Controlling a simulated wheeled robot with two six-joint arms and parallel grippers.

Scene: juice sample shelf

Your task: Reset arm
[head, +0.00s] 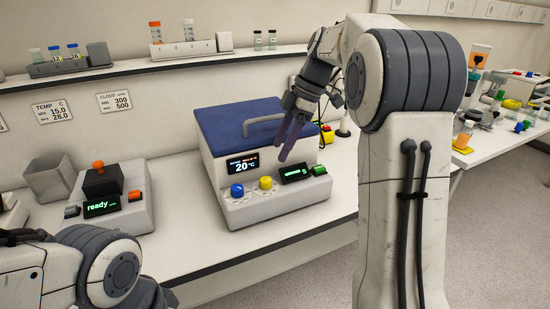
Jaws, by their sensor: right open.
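My right gripper (285,155) hangs down from the raised right arm, in front of the blue-lidded device (225,195). It is open and appears empty. Its fingers overlap the front of the lid and end just above the device's sloped control panel; whether they touch it I cannot tell. My left arm shows at the lower left, and its gripper is out of the frame. The device's blue lid is shut, and its display (243,165) reads 20 °C. A blue knob (237,190), a yellow knob (265,183) and a green button (320,170) sit on the panel.
The wall shelf (130,75) holds vial racks. A side table (500,140) at right holds several coloured items.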

